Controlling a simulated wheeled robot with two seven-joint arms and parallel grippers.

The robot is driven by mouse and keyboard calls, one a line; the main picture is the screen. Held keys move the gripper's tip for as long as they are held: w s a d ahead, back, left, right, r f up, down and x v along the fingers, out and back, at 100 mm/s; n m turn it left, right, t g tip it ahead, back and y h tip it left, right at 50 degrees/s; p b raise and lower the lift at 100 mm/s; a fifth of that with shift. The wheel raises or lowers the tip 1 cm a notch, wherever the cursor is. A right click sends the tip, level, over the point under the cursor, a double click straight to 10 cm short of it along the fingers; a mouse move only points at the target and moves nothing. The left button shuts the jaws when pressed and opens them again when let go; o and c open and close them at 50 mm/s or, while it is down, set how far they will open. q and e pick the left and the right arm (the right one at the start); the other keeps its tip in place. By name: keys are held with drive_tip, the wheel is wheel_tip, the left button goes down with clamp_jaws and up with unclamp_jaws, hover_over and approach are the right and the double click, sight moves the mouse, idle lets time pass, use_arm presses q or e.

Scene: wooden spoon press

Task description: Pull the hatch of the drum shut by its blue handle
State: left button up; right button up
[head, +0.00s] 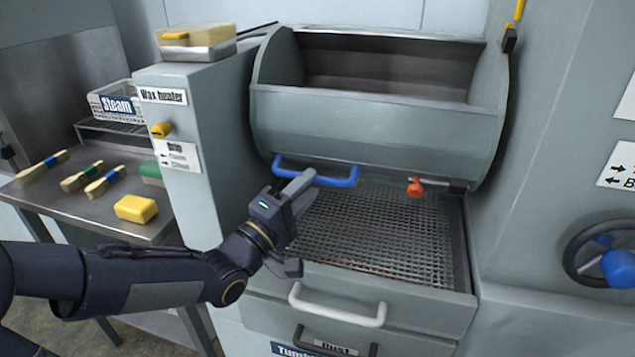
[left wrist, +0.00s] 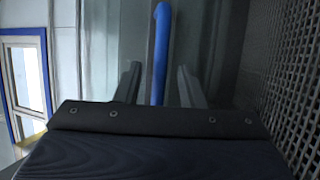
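The grey drum (head: 375,125) stands with its top open and its dark inside showing. The blue handle (head: 335,182) runs along the lower front edge of the drum's curved panel. My left gripper (head: 303,186) is at the left-middle part of the handle. In the left wrist view, the fingers of my left gripper (left wrist: 158,85) are apart, and the blue handle (left wrist: 160,50) shows between them with a gap on each side. I cannot tell how deep the bar sits between the fingers. My right gripper is not in view.
A mesh grate (head: 385,235) lies below the drum, with a white-handled drawer (head: 338,308) under it. An orange-ended lever (head: 415,187) sits right of the handle. The wax heater cabinet (head: 185,120) stands left, a handwheel (head: 600,255) right. Brushes lie on the left table (head: 60,205).

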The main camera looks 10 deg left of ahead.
sight(314, 181)
use_arm(q)
drive_tip(key=shift+x, duration=1.9)
clamp_jaws()
